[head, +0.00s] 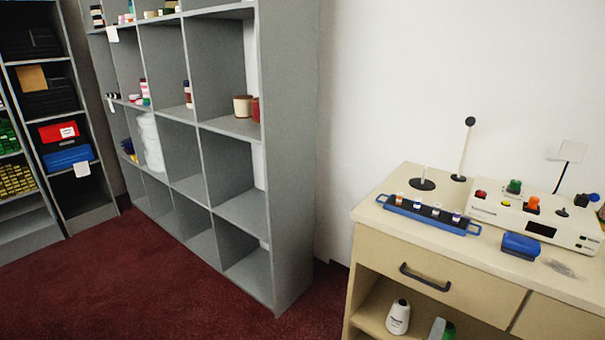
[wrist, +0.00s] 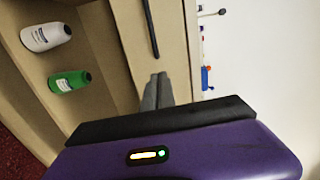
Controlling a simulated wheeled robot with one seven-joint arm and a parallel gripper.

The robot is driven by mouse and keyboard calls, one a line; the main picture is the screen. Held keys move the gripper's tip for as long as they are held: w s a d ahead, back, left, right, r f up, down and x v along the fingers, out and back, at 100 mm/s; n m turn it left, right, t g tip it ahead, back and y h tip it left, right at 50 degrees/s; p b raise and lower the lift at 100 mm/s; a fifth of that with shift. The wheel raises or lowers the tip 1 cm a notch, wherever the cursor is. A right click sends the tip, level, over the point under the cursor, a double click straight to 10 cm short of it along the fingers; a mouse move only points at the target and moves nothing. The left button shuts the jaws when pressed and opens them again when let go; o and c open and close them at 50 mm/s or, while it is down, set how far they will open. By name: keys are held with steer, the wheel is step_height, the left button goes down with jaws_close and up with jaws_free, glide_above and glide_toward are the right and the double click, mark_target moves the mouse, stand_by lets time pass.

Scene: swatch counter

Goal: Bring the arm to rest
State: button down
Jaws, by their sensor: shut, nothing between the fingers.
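My gripper (wrist: 156,80) shows in the wrist view as grey fingers held together beyond a dark bar and my purple wrist housing. It is shut and holds nothing. The fingers appear in front of the cream counter's drawer front, near the dark drawer handle (wrist: 151,28); I cannot tell the exact gap. I cannot make out my arm with certainty in the head view.
The cream counter (head: 400,240) stands at the right, with a blue tray (head: 428,215), a control box (head: 545,222) and a blue block (head: 520,246) on top. A white bottle (wrist: 46,36) and green bottle (wrist: 69,81) sit below. Grey shelving (head: 290,160) stands left; red carpet is clear.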

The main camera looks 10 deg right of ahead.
steer(key=s+a+r+n+t+y, duration=0.5)
steer(key=s+a+r+n+t, duration=0.25)
steer(key=r+n, duration=0.3)
steer(key=s+a+r+n+g+y+p, duration=0.1)
steer(key=s+n, duration=0.4)
steer(key=s, duration=0.5)
steer(key=s+a+r+n+g+y+p, duration=0.2)
steer(key=s+a+n+g+y, duration=0.1)
steer(key=s, duration=0.8)
steer(key=s+a+r+n+g+y+p, duration=0.1)
steer(key=s+a+n, duration=0.4)
steer(key=s, duration=0.5)
steer(key=shift+s+a+r+n+g+y+p, duration=0.15)
steer(key=shift+s+a+n+g+y+p, duration=0.35)
steer(key=shift+n+y, duration=0.8)
steer(key=shift+w+d, duration=0.1)
steer(key=shift+d, duration=0.05)
